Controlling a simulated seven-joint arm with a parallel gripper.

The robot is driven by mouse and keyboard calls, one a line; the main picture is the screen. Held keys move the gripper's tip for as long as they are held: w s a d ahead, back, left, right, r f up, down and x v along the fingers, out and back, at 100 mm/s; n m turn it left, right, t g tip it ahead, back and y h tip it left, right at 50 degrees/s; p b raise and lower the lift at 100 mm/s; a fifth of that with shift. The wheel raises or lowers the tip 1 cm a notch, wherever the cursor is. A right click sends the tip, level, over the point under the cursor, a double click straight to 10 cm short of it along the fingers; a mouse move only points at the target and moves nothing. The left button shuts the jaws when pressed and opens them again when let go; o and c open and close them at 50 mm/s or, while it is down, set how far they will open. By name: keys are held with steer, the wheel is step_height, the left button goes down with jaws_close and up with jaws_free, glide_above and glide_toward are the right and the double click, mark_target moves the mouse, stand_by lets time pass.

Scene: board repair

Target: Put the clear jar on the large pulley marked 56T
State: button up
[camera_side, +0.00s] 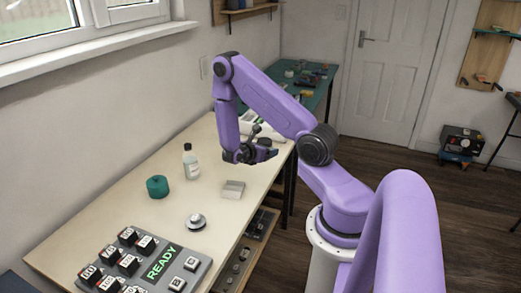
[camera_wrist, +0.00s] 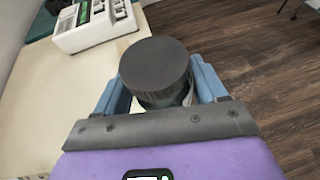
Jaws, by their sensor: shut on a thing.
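My gripper (camera_wrist: 162,82) is shut on a jar with a wide black ribbed lid (camera_wrist: 154,66). The blue fingers stand on either side of it, and the jar's body is mostly hidden under the lid. In the side view my gripper (camera_side: 257,154) is over the far right part of the table, and the jar is hard to make out there. A silver round part with a raised hub (camera_side: 195,221) lies near the table's right edge and may be the large pulley. Its marking is too small to read. It is well apart from my gripper.
A grey key panel reading READY (camera_side: 150,268) is at the near end. A white device (camera_wrist: 97,28) sits at the far end.

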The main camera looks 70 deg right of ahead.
steer(key=shift+s+a+r, duration=0.1)
steer(key=shift+a+r, duration=0.05)
steer(key=shift+a, duration=0.2)
steer(key=a+r+n+t, duration=0.2)
steer(key=a+t, duration=0.1)
steer(key=a, duration=1.2)
steer(key=a+r+n+t, duration=0.2)
steer(key=a+n+t, duration=0.1)
steer(key=a, duration=1.1)
glide_above(195, 217)
steer(key=s, duration=0.1)
step_height(195, 217, down, 9)
steer(key=shift+a+r, duration=0.1)
steer(key=shift+r, duration=0.05)
steer(key=shift+w+f, duration=0.45)
steer(key=shift+f, duration=1.7)
steer(key=shift+f, duration=0.1)
